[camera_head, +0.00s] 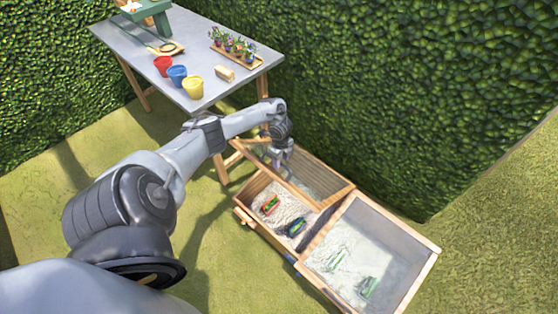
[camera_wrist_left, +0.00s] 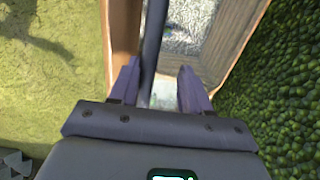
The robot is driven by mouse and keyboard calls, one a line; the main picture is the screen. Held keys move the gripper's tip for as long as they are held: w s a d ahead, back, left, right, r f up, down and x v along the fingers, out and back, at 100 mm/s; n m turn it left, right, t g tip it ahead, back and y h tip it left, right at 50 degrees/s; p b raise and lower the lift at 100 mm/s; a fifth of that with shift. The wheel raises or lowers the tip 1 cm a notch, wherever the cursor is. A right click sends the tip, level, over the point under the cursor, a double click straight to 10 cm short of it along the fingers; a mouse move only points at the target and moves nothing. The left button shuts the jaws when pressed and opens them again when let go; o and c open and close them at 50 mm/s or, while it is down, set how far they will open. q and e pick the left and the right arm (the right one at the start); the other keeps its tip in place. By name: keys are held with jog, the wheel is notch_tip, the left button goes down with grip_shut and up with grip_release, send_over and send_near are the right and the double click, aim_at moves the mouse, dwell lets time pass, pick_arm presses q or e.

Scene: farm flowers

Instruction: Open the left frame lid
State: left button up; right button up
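A wooden cold frame (camera_head: 254,224) stands on the grass with two compartments. The left frame lid (camera_head: 322,178), a wood-rimmed clear panel, is raised and tilted at the back of the left compartment, whose pale bed shows uncovered in front. My left gripper (camera_head: 279,158) is at the left part of this lid; its contact with the lid is unclear. In the left wrist view my left gripper's fingers (camera_wrist_left: 160,84) are apart, with a dark bar (camera_wrist_left: 152,45) running between or beyond them. My right gripper is not in view.
The right lid (camera_head: 385,235) lies closed over the right compartment. A hedge (camera_head: 430,100) stands close behind. A grey table (camera_head: 215,50) holds pots and flowers.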

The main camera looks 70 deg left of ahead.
pick_arm(q)
jog(key=shift+d+f, duration=0.1)
jog(key=shift+d, duration=0.2)
notch_tip(320, 180, up, 11)
jog(key=p, duration=0.3)
jog(key=shift+p, duration=0.4)
jog(key=shift+s+f, duration=0.1)
jog(key=shift+s, duration=0.05)
